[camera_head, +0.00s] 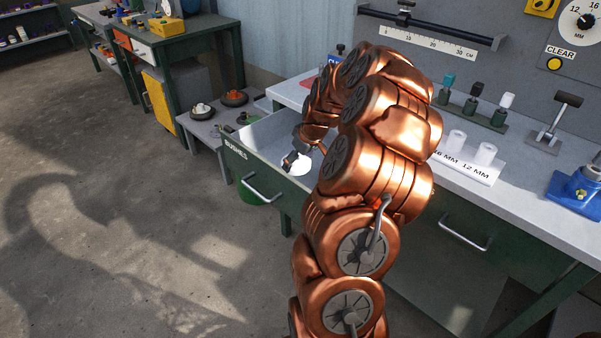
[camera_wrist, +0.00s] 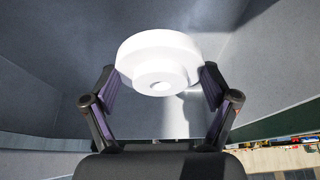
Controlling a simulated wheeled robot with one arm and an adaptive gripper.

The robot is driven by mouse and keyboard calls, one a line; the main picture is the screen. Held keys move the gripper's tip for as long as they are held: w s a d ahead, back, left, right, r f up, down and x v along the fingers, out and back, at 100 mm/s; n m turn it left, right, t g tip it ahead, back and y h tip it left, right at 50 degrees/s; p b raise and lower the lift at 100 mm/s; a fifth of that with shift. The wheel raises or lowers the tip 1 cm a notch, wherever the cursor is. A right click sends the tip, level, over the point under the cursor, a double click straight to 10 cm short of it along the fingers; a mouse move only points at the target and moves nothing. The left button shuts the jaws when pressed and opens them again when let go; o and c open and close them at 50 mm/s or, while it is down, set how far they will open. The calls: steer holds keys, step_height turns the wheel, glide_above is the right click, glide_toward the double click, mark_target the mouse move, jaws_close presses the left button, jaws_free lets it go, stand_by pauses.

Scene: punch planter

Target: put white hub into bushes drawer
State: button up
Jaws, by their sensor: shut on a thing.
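The white hub (camera_wrist: 158,58) is a round, stepped white piece with a small hole. My gripper (camera_wrist: 159,76) is shut on it, with one finger at each side. In the head view the hub (camera_head: 303,166) shows as a white patch beside my gripper (camera_head: 291,159), partly hidden by my arm. The bushes drawer (camera_head: 262,179), green with a metal handle and a "BUSHES" label, is pulled open. The hub and gripper are at the drawer's opening, with grey drawer walls around them in the wrist view. Whether the hub touches the drawer floor cannot be told.
The workbench (camera_head: 545,215) carries a white stand (camera_head: 470,170) with white bushes marked in MM, several small tools and a blue device (camera_head: 580,190). A low grey table (camera_head: 203,128) with small round parts stands left of the drawer. The floor at left is clear.

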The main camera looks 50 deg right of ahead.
steer(key=shift+f, duration=2.65)
steer(key=shift+f, duration=0.1)
steer(key=o, duration=1.1)
steer(key=v, duration=1.2)
steer(key=shift+a, duration=0.1)
